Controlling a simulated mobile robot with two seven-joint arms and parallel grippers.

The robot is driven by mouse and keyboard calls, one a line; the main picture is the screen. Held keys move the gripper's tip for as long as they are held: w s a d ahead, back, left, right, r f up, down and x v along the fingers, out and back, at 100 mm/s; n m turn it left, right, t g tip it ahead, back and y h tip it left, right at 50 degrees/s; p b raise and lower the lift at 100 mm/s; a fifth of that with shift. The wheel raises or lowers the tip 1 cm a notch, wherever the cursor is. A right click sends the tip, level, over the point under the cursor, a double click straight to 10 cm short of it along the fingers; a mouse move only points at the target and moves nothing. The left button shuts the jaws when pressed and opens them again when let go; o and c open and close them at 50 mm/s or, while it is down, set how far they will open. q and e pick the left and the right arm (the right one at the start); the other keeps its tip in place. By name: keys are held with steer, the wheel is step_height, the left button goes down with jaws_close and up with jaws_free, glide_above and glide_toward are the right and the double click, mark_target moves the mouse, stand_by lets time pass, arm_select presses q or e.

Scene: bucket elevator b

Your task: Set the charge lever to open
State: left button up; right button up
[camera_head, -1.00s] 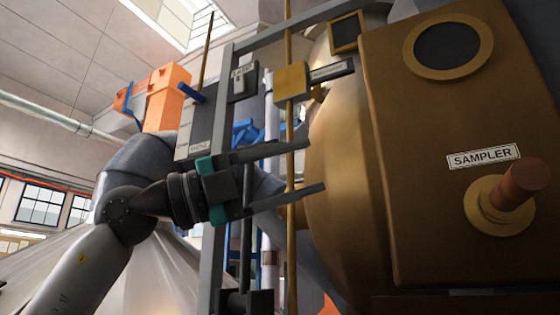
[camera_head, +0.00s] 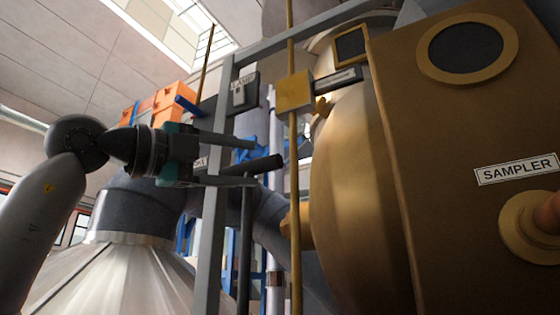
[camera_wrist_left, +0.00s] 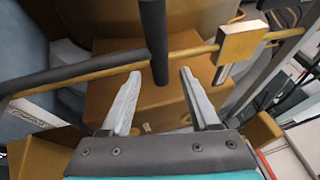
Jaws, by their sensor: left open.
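What looks like the charge lever is a dark upright rod (camera_head: 245,240) with a black round handle (camera_head: 264,165) sticking out sideways at its top; I cannot read a label naming it. My left gripper (camera_head: 255,160) is open, with its fingers above and below the handle. In the left wrist view the black handle (camera_wrist_left: 155,45) reaches down between the two spread fingers (camera_wrist_left: 158,80), with gaps visible on both sides. The dark rod (camera_wrist_left: 75,70) runs off to the left there. A label behind the gripper is mostly hidden. My right gripper is not in view.
A grey frame post (camera_head: 212,220) stands close beside the gripper. A yellow pole (camera_head: 293,200) with a yellow block (camera_head: 295,92) stands just to the right. The brass vessel (camera_head: 350,190) and the box labelled SAMPLER (camera_head: 440,130) fill the right side.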

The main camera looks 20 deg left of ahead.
mark_target(280, 167)
arm_select(q)
steer(key=p+x, duration=0.2)
steer(key=x, duration=0.6)
steer(key=shift+c, duration=0.2)
jaws_close()
stand_by(1.1)
